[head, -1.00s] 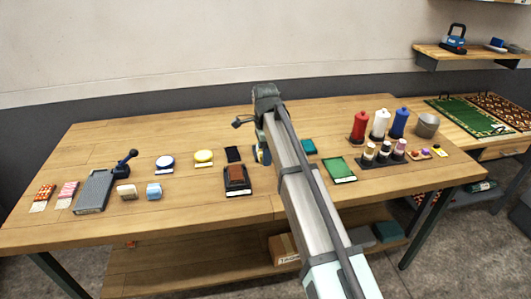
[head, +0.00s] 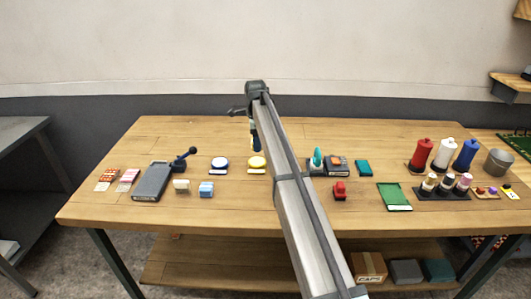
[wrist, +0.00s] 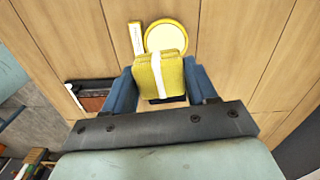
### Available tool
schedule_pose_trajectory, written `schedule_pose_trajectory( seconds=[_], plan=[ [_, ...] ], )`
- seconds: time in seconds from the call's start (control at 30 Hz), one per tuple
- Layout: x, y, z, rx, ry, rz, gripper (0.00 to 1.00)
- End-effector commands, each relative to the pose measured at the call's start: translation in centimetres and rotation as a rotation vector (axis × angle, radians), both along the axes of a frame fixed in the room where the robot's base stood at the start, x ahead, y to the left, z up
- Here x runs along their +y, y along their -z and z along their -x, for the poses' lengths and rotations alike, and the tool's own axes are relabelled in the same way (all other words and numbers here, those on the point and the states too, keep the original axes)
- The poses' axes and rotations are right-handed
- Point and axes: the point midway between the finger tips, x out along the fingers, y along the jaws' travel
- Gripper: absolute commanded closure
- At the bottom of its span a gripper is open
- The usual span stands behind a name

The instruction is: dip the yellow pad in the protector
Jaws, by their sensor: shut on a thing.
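The yellow pad (wrist: 160,75), a thick block with a white band, is held between the blue fingers of my gripper (wrist: 163,88) in the wrist view. In the head view my gripper (head: 255,142) is over the back of the bench, just behind the yellow-rimmed round dish (head: 257,162); the pad cannot be made out there. The dish also shows in the wrist view (wrist: 172,36), just beyond the pad, with a pale filling and a white label strip. Contact between pad and dish cannot be told. A blue-rimmed dish (head: 219,163) stands to its left. The labels are unreadable.
A dark tray with brown contents (wrist: 93,102) lies left in the wrist view. A grey board (head: 152,181) and small blocks are left on the bench (head: 230,210). A red item (head: 339,190), green tray (head: 394,195) and bottles (head: 443,154) stand right. The front middle is clear.

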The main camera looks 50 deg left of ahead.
Motion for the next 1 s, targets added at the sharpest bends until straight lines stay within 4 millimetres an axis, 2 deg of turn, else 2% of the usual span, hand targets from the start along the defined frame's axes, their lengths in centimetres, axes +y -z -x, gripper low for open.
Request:
schedule_pose_trajectory(
  seconds=[0.07, 0.47, 1.0],
  plan=[
    [0.9, -0.1, -0.5, -0.004, 0.035, -0.006, 0.67],
    [0.7, 0.7, -0.4, -0.008, 0.100, -0.013, 0.67],
    [0.7, 5.1, -0.4, -0.008, 0.099, -0.013, 0.67]
  ],
)
